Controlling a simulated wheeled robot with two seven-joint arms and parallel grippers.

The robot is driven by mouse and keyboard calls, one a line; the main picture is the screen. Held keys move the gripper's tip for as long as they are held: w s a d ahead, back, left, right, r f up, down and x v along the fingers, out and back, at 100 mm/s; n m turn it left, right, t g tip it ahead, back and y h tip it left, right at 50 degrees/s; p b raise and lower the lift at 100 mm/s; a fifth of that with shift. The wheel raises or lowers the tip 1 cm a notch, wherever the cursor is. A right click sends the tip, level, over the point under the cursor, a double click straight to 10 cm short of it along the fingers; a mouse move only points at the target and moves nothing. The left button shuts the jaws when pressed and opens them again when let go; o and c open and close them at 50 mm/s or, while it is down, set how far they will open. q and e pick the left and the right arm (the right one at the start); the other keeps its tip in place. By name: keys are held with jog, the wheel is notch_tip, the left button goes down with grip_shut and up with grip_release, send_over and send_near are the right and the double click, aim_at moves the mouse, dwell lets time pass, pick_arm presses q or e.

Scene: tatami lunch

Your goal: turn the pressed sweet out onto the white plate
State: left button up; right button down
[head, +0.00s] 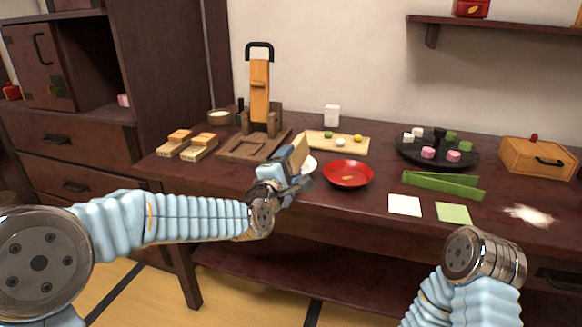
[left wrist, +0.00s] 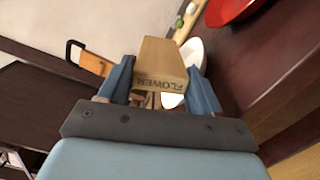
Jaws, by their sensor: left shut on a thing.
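My left gripper (head: 288,178) is shut on a wooden mould (head: 299,152) and holds it by the plate. In the left wrist view the mould (left wrist: 160,66) sits between the two blue fingers of the gripper (left wrist: 162,84), with the word FLOWER on the face toward the camera. The white plate (head: 310,166) is mostly hidden behind the gripper and mould in the head view. Part of it shows beside and beneath the mould in the left wrist view (left wrist: 195,52). I cannot see a pressed sweet in the mould or on the plate. My right gripper is out of view.
A red dish (head: 348,175) stands just right of the plate. Behind are a board (head: 350,148) with small sweets and a wooden press (head: 260,95). Wooden moulds (head: 198,150) lie left. A green strip holder (head: 442,186), paper squares (head: 405,205) and a black sweets tray (head: 410,158) are right.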

pick_arm(q)
jog(key=n+b, duration=0.1)
jog(key=b, duration=0.2)
jog(key=f+n+b, duration=0.1)
jog(key=n+b, duration=0.1)
jog(key=b, duration=0.1)
jog(key=shift+w+a+f, duration=0.1)
jog(key=shift+a, duration=0.2)
jog(key=n+b, duration=0.5)
jog(key=b, duration=0.1)
jog(key=a+n+b, duration=0.1)
jog(key=n+b, duration=0.2)
jog(key=b, duration=0.1)
jog(key=shift+w+f+n+t+y, duration=0.2)
jog(key=shift+f+n+t+y, duration=0.1)
jog(key=shift+a+r+n+b, duration=0.15)
jog(key=shift+n+b, duration=0.3)
jog(key=shift+n, duration=0.65)
jog(key=shift+r, duration=0.1)
notch_tip(320, 180, up, 6)
jog(key=p, duration=0.5)
